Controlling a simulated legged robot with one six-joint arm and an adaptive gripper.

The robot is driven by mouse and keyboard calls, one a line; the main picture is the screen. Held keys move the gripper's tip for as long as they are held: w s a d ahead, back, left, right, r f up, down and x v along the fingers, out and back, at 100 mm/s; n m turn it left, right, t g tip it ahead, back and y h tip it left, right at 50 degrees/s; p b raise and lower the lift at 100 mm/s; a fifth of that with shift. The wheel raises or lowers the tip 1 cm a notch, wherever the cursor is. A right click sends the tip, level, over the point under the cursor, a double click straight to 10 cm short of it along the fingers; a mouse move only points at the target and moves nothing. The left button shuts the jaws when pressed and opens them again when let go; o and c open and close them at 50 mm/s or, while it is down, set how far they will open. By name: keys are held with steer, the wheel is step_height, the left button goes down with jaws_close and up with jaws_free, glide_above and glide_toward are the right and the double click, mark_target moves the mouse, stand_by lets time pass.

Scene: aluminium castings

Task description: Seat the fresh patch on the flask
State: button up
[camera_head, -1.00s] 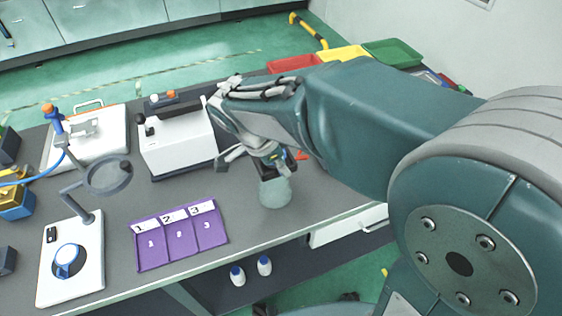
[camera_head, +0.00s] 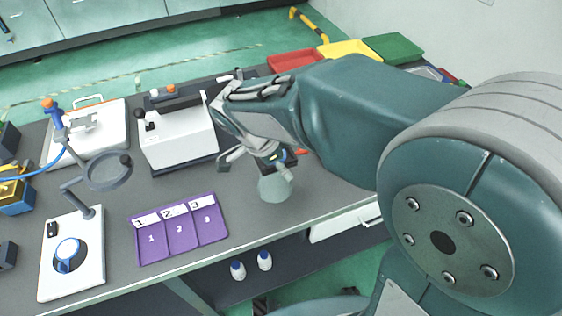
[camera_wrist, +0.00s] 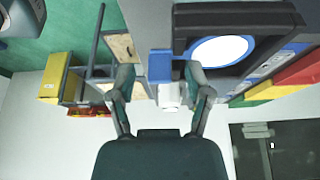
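A pale grey-green, translucent vessel (camera_head: 275,189), which looks like the flask, stands on the dark tabletop near its front edge. My gripper (camera_head: 277,160) is right above it in the head view. Its fingertips overlap the vessel's top, so I cannot tell whether they touch it. In the wrist view my gripper (camera_wrist: 162,85) has its two fingers spread apart, with a gap between them. A white piece and a blue block (camera_wrist: 160,63) show in that gap, seemingly behind the fingers. I cannot make out a patch with certainty.
A purple mat (camera_head: 180,248) with slots numbered 1 to 3 lies left of the vessel. Red (camera_head: 293,61), yellow (camera_head: 343,51) and green (camera_head: 392,48) bins line the back.

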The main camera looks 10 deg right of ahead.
steer(key=v, duration=1.2)
steer(key=shift+f, duration=0.1)
stand_by(0.4)
steer(key=s+d+f+n+t+y, duration=0.2)
steer(key=s+d+n+t+y, duration=0.2)
steer(key=s+d+n, duration=0.7)
steer(key=d+n, duration=0.3)
steer(key=d, duration=0.1)
steer(key=shift+n, duration=0.4)
